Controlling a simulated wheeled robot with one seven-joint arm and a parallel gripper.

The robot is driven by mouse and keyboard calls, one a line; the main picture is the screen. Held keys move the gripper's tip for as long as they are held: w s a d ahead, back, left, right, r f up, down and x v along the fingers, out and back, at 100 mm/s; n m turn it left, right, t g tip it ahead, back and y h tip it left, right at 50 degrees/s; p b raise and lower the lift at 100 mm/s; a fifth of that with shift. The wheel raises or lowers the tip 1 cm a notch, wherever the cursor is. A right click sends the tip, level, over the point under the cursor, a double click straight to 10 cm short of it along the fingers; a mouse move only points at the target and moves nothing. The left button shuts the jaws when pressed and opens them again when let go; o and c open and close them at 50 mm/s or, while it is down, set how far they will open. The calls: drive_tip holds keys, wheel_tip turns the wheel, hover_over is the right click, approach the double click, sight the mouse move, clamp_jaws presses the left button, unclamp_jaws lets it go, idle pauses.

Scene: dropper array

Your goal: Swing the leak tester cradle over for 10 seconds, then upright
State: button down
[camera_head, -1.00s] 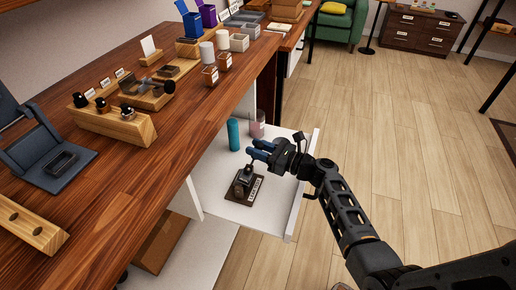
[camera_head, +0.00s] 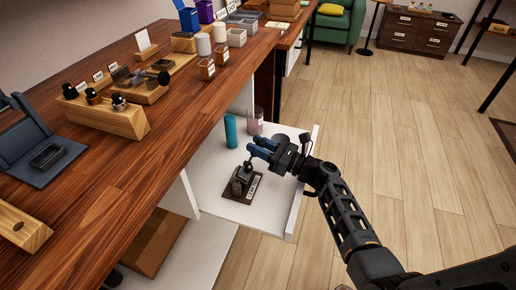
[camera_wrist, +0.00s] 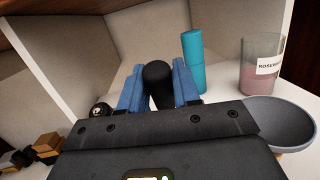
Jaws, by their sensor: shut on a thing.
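The leak tester (camera_head: 241,183) is a small dark device on a dark base plate with a white label, standing in the open white drawer. A short dark part rises from it toward my blue fingertips. My gripper (camera_head: 261,146) is above and just beyond the device. In the wrist view my gripper (camera_wrist: 159,92) is shut on a black rounded knob (camera_wrist: 158,75), with a blue finger on each side. The knob appears to be the cradle's handle. My gripper body hides the rest of the cradle there, so I cannot tell its exact tilt.
A teal cylinder (camera_head: 231,131) and a labelled jar with pink contents (camera_head: 256,121) stand behind in the white drawer (camera_head: 222,208). The wooden worktop (camera_head: 150,170) on the left holds racks and small containers. The floor on the right is open.

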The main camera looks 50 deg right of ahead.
drive_tip(key=c, duration=0.9)
unclamp_jaws()
drive_tip(key=shift+v, duration=3.9)
